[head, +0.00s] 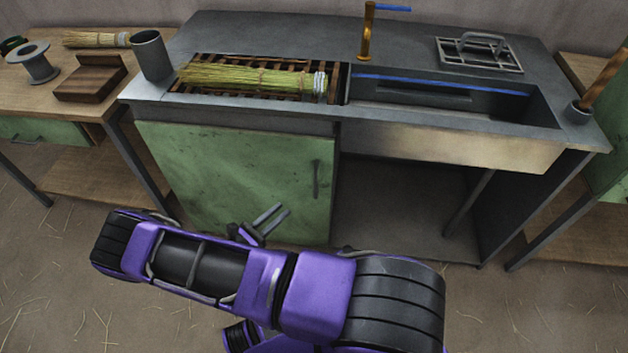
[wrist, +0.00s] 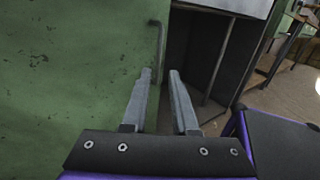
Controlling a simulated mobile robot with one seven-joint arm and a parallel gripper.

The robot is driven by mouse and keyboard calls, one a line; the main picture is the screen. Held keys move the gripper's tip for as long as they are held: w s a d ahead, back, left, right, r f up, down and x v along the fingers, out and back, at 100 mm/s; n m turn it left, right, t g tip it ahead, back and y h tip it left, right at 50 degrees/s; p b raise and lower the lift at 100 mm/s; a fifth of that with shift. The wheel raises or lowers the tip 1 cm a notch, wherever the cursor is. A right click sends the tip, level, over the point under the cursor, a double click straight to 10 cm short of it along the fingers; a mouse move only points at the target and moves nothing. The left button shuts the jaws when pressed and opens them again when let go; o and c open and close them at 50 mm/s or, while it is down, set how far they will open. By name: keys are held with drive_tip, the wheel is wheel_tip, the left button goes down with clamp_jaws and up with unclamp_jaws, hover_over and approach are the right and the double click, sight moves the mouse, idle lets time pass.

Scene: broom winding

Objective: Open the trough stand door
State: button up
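The trough stand (head: 440,145) is a dark metal counter with a sunken trough. Its green door (head: 235,180) is closed under the left half and has a thin vertical handle (head: 316,179) near its right edge. The door also fills the left of the wrist view (wrist: 65,80), with the handle (wrist: 157,50) just above my fingertips. My gripper (head: 277,214) is open and empty in front of the door's lower right part. In the wrist view the two fingers (wrist: 160,75) point toward the handle, apart from each other. Contact with the handle is not visible.
An open dark bay (head: 400,200) lies right of the door. On the stand are a straw bundle (head: 250,80) on a slatted rack, a grey cup (head: 151,55), a brass tap (head: 367,35) and a wire rack (head: 480,52).

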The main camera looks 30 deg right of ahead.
drive_tip(key=x, duration=1.6)
drive_tip(key=shift+r, duration=0.1)
drive_tip(key=shift+a, duration=0.1)
clamp_jaws()
idle(0.6)
